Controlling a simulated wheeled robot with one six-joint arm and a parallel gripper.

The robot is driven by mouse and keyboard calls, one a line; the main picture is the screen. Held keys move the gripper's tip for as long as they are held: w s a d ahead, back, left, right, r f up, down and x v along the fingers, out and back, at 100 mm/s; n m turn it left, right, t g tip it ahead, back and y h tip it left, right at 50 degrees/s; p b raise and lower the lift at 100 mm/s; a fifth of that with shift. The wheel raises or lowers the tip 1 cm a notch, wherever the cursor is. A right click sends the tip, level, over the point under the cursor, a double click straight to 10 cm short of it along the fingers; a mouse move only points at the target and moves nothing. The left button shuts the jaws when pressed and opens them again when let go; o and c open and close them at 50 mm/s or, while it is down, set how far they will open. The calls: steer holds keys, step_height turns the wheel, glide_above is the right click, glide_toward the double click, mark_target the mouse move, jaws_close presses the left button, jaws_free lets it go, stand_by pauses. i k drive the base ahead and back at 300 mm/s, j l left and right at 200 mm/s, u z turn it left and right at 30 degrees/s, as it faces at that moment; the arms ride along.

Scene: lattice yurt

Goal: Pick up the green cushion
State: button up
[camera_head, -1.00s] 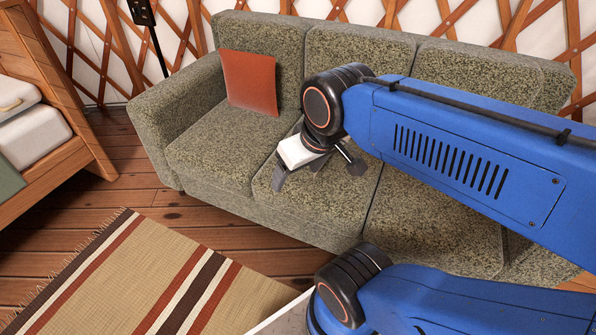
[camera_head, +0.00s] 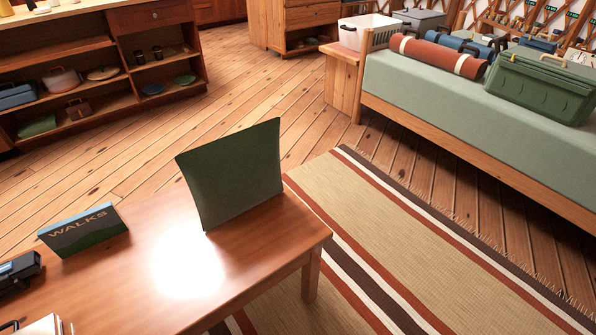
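A dark green cushion (camera_head: 232,174) stands upright, leaning slightly, on the wooden table (camera_head: 270,252) near its far edge. Its broad face is toward me. My gripper and arm are out of this view, so I cannot see whether the gripper is open or shut.
A book marked WALKS (camera_head: 84,231) stands left of the cushion, with a black device (camera_head: 18,272) at the table's left edge. A striped rug (camera_head: 420,245) lies right of the table. A shelf unit (camera_head: 105,95) stands back left, a green-covered bed (camera_head: 480,125) back right. Bare floor lies between.

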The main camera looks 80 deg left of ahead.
mark_target(227, 177)
steer(key=u, duration=0.5)
steer(key=j+u, duration=0.15)
steer(key=u, duration=0.8)
steer(key=j+u, duration=0.1)
steer(key=u, duration=0.4)
steer(key=i+u, duration=0.1)
steer(key=u, duration=0.4)
steer(key=j+u, duration=0.1)
steer(key=u, duration=0.35)
